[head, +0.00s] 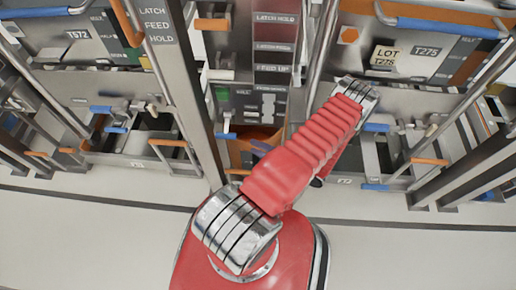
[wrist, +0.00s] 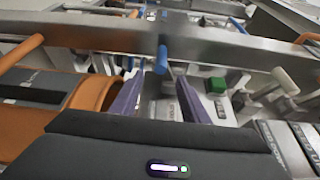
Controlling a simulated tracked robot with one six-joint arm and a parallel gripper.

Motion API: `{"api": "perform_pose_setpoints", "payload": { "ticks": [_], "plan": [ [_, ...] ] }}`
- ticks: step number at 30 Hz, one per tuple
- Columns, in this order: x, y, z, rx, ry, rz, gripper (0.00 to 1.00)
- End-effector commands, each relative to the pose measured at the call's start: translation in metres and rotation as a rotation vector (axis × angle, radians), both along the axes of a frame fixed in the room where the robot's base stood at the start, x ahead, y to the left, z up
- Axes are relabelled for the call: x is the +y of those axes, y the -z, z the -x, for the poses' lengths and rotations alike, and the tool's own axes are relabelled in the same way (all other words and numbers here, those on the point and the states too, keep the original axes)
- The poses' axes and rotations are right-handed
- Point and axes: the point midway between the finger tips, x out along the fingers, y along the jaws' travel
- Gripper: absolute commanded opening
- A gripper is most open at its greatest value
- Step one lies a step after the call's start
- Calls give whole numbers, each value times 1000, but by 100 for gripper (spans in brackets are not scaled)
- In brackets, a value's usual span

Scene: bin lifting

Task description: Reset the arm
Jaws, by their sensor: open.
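My gripper (wrist: 161,82) shows in the wrist view as two purple fingers, spread apart with nothing clearly held between them. A small blue-tipped handle (wrist: 162,60) appears just beyond the fingertips; I cannot tell whether it touches them. In the head view my red, ribbed arm (head: 305,150) reaches up and right from my base toward the machine front. The gripper itself is hidden there behind the arm's far end. An orange bin-like part (wrist: 92,94) lies left of the fingers in the wrist view, and an orange part (head: 237,150) shows behind the arm in the head view.
Grey posts (head: 180,85) and rails stand close on both sides of my arm. A labelled panel (head: 272,60) with levers is behind it. Blue and orange handles (head: 430,161) stick out at several places. The floor (head: 90,235) in front is clear.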

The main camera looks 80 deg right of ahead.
Motion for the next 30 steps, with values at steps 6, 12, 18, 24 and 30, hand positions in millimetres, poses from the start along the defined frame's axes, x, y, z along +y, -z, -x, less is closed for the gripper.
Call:
{"api": "perform_pose_setpoints", "payload": {
  "ticks": [6,12,18,24,30],
  "plan": [
    [0,0,0,0,0,0,42],
    [0,0,0,0,0,0,42],
    [0,0,0,-1,0,-4,42],
    [1,4,0,-7,-3,-101,42],
    [29,13,-7,-1,-76,-313,42]
  ]
}}
